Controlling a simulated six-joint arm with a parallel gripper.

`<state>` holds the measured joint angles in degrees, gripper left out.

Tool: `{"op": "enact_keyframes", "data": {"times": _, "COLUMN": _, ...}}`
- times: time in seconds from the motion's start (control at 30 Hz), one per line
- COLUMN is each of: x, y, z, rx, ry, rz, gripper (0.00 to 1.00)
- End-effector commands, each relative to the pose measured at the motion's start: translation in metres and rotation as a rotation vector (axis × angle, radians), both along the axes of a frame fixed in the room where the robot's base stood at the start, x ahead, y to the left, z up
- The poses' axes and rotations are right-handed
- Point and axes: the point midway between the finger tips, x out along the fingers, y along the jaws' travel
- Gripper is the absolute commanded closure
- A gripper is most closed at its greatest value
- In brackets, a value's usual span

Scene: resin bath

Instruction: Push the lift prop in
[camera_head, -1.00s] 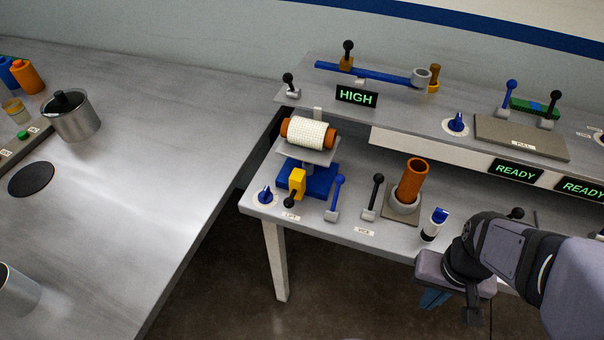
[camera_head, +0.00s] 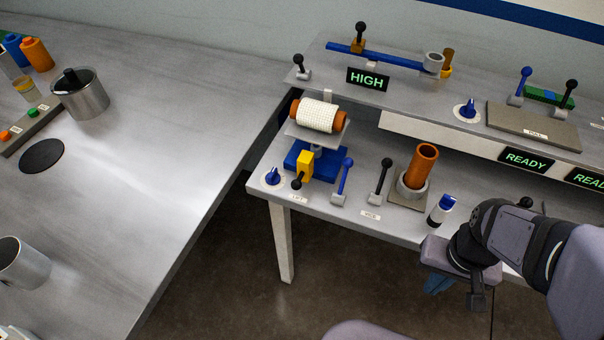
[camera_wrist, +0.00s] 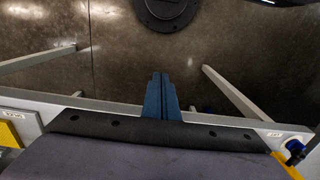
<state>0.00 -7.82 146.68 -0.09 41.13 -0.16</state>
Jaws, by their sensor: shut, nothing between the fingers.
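The lift has a blue base (camera_head: 325,169) and a pale platform carrying an orange roller with a white mesh sleeve (camera_head: 318,116). A yellow block (camera_head: 304,167) with a black-knobbed handle (camera_head: 297,183) stands at its front; it looks like the lift prop, but its own label is not legible. My gripper (camera_head: 437,286) is beyond the bench's front edge, to the right of the lift and well apart from it. In the wrist view, the blue fingers (camera_wrist: 160,94) are together and empty, with floor beyond them.
Beside the lift are a blue dial (camera_head: 272,177), a blue-knobbed lever (camera_head: 343,180), a black-knobbed lever (camera_head: 382,181) and an orange tube (camera_head: 420,165) in a holder. A small blue-capped bottle (camera_head: 441,209) stands near my arm. The floor (camera_head: 370,265) before the bench is clear.

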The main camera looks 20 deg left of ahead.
Motion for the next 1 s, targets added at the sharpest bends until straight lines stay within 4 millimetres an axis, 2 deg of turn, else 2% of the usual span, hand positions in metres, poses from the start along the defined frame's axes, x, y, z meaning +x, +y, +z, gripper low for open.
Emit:
{"op": "enact_keyframes", "data": {"times": 0.27, "x": 0.0, "y": 0.001, "z": -0.001, "rx": -0.002, "ry": 0.003, "rz": 0.01, "gripper": 1.0}}
{"op": "enact_keyframes", "data": {"times": 0.47, "x": 0.001, "y": 0.011, "z": -0.006, "rx": -0.042, "ry": 0.048, "rz": 0.176, "gripper": 1.0}}
{"op": "enact_keyframes", "data": {"times": 0.57, "x": 0.003, "y": 0.022, "z": -0.011, "rx": -0.092, "ry": 0.095, "rz": 0.356, "gripper": 1.0}}
{"op": "enact_keyframes", "data": {"times": 0.77, "x": 0.014, "y": 0.049, "z": -0.019, "rx": -0.267, "ry": 0.213, "rz": 0.838, "gripper": 1.0}}
{"op": "enact_keyframes", "data": {"times": 0.87, "x": 0.023, "y": 0.067, "z": -0.021, "rx": -0.381, "ry": 0.265, "rz": 1.081, "gripper": 1.0}}
{"op": "enact_keyframes", "data": {"times": 1.0, "x": 0.037, "y": 0.101, "z": -0.019, "rx": -0.566, "ry": 0.323, "rz": 1.398, "gripper": 1.0}}
